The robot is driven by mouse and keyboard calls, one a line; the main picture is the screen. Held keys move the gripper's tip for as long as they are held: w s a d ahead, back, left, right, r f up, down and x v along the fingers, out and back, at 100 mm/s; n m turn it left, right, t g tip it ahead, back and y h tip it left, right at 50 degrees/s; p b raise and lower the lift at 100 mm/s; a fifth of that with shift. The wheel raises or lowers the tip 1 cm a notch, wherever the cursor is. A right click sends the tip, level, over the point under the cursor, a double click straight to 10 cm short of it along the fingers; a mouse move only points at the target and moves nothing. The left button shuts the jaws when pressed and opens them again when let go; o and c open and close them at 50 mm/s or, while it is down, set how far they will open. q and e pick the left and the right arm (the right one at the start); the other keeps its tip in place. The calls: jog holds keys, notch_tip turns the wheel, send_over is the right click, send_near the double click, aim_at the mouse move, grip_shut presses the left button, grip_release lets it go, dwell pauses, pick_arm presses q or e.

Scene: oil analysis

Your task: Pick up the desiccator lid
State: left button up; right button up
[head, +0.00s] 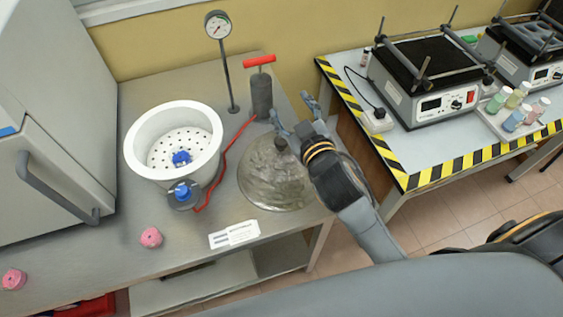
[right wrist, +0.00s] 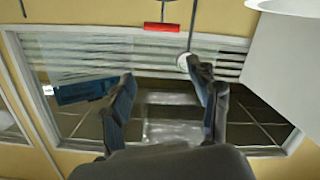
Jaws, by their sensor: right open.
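The desiccator lid (head: 268,182), a clear glass dome, rests on the grey metal table, right of the white desiccator bowl (head: 136,150). The bowl is open and shows a perforated plate with a blue object inside. My right gripper (head: 295,114) is open and empty, above the right side of the lid, and its forearm covers part of the dome's right edge. In the right wrist view the open fingers (right wrist: 165,92) point at a window and wall; the lid does not show there. My left gripper is not in view.
A pump with a red handle (head: 260,61) and a gauge on a post (head: 217,26) stand behind the lid. A red hose (head: 222,168) runs beside the bowl. Pink pieces (head: 151,237) and a label (head: 234,235) lie in front. A striped-edge table (head: 425,175) with hotplates stands right.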

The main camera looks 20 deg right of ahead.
jog(key=a+r+n+t+y, duration=0.2)
jog(key=a+r+n+y, duration=1.3)
jog(key=r, duration=0.3)
jog(key=s+a+n+g+y, duration=0.4)
jog(key=a+n+g+y, duration=0.25)
jog(key=n+g, duration=0.45)
jog(key=n+g+h, duration=0.7)
jog(key=h, duration=1.5)
send_over(281, 140)
notch_tip(281, 140, down, 16)
jog(key=f, duration=0.2)
jog(key=f+p, duration=0.1)
jog(key=f, duration=0.2)
jog(key=f+p, duration=0.1)
jog(key=f, duration=0.1)
jog(key=shift+w+d+f, duration=0.1)
jog(key=shift+d+f, duration=0.15)
jog(key=shift+f, duration=0.3)
jog(key=f+p, duration=0.1)
jog(key=f, duration=0.1)
jog(key=f+p, duration=0.2)
jog(key=shift+a+f, duration=0.2)
jog(key=shift+f, duration=0.5)
grip_shut()
